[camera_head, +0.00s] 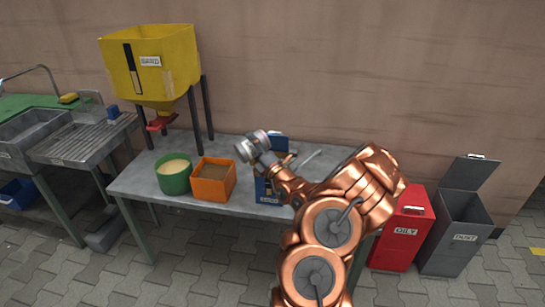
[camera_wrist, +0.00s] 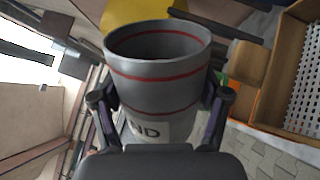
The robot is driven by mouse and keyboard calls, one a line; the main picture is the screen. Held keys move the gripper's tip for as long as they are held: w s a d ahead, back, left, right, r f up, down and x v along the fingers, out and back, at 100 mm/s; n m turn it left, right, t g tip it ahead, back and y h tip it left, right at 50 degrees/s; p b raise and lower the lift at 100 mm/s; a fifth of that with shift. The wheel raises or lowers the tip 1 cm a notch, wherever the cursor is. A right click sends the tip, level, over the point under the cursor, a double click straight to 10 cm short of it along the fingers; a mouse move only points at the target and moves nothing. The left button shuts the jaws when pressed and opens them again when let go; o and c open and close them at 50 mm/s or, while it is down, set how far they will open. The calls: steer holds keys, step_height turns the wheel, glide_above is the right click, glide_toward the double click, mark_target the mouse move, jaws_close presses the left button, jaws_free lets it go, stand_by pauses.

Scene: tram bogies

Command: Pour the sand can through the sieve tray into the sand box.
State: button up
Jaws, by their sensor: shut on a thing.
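My gripper (camera_wrist: 160,103) is shut on a grey can (camera_wrist: 158,78) with red stripes and a label ending in "ND". The can is held between the two fingers, its wide mouth clear of them. In the head view the can (camera_head: 253,147) is above the table and looks tilted. A wooden-framed perforated tray (camera_wrist: 254,105), likely the sieve tray, is right of the can in the wrist view. A blue box (camera_head: 268,191) with a label, likely the sand box, stands under my gripper, mostly hidden by my arm.
A green tub (camera_head: 174,182) of pale material and an orange box (camera_head: 212,188) of brown material stand left on the grey table (camera_head: 147,184). A yellow hopper (camera_head: 172,75) marked SAND rises behind them. Red (camera_head: 405,243) and grey (camera_head: 458,240) bins stand right.

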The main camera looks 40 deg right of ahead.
mark_target(237, 153)
steer(key=shift+a+f+b, duration=0.1)
steer(key=shift+a+b, duration=0.05)
steer(key=shift+b, duration=0.2)
